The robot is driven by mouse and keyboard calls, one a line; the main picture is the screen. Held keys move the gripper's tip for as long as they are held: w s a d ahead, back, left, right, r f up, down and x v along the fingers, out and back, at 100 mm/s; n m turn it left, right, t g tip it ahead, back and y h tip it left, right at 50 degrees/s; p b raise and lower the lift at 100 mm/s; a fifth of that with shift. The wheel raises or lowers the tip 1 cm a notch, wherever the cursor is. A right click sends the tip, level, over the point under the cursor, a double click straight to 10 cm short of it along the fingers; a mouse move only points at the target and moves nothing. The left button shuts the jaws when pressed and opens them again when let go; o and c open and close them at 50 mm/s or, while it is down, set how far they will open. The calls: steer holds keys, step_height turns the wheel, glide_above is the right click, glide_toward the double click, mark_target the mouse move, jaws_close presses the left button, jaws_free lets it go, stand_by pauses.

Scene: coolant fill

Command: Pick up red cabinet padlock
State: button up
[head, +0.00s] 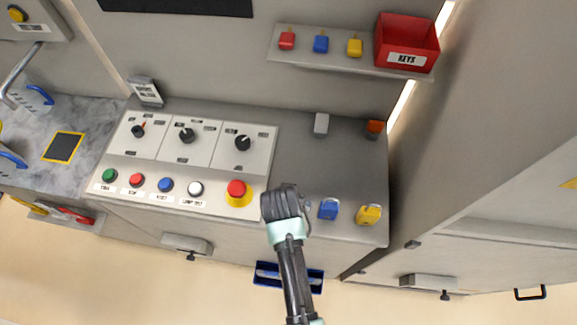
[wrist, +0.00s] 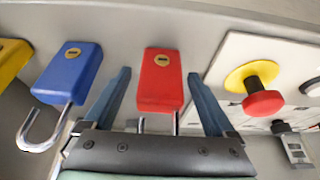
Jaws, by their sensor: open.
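The red cabinet padlock (wrist: 160,82) lies on the grey top of the console, with its shackle pointing towards my gripper. In the wrist view it sits between the two spread fingers of my gripper (wrist: 158,76), with a gap visible on each side. In the head view my gripper (head: 285,200) is over the front of the console and hides the red padlock. The lower part of the shackle is hidden behind the gripper body.
A blue padlock (head: 328,209) and a yellow padlock (head: 369,215) lie to the right of my gripper. A red button on a yellow base (head: 237,190) is close on the left. A key shelf (head: 320,63) with a red KEYS box (head: 407,43) is behind. The console top behind the gripper is mostly clear.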

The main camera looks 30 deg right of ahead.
jaws_close()
stand_by(0.5)
